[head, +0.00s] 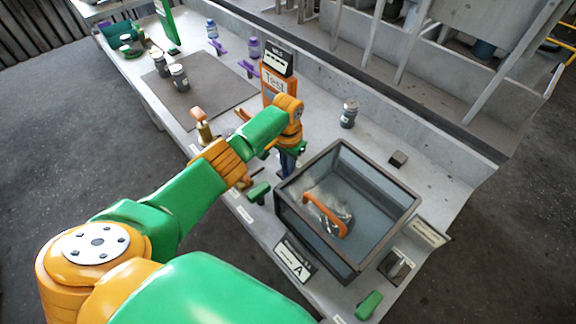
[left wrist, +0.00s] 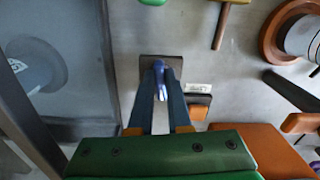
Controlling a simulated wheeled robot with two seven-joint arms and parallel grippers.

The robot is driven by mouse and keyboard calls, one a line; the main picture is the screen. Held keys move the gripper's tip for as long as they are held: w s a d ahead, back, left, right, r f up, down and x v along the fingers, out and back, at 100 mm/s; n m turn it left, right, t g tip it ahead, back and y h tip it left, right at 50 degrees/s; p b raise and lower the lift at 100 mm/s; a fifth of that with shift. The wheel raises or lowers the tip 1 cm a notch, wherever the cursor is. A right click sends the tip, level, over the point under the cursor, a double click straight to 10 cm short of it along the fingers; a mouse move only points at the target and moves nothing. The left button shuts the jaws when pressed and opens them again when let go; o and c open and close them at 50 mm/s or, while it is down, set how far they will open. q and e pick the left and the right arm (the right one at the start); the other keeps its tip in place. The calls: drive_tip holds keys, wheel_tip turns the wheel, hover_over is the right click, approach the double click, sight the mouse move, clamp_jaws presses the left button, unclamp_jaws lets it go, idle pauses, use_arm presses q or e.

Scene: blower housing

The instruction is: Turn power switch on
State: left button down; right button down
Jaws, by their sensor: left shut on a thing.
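The power switch shows in the left wrist view as a small bluish lever (left wrist: 159,72) standing on a dark square base plate (left wrist: 146,63). My left gripper (left wrist: 160,80) has its two dark blue fingers close together at the lever, shut on it. In the head view the same gripper (head: 288,164) points down at the bench, just left of the grey bin. The switch is hidden behind the fingers and arm there. I cannot tell which way the lever is set. My right gripper is in neither view.
A dark-rimmed bin (head: 388,222) holding a part with an orange handle stands close to the right of my gripper. Green-handled tools (head: 259,191) lie nearby. An orange "Test" panel (head: 272,82) stands behind. A dark jar (head: 349,113) stands beyond the bin.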

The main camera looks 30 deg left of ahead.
use_arm(q)
drive_tip(key=m, duration=0.4)
drive_tip(key=shift+w+a, duration=0.1)
drive_tip(key=shift+w, duration=0.05)
drive_tip(key=shift+m, duration=1.8)
drive_tip(key=shift+w+a, duration=0.1)
drive_tip(key=c, duration=0.9)
unclamp_jaws()
drive_tip(key=shift+o, duration=0.2)
wheel_tip(320, 180, up, 7)
drive_tip(key=shift+r, duration=0.1)
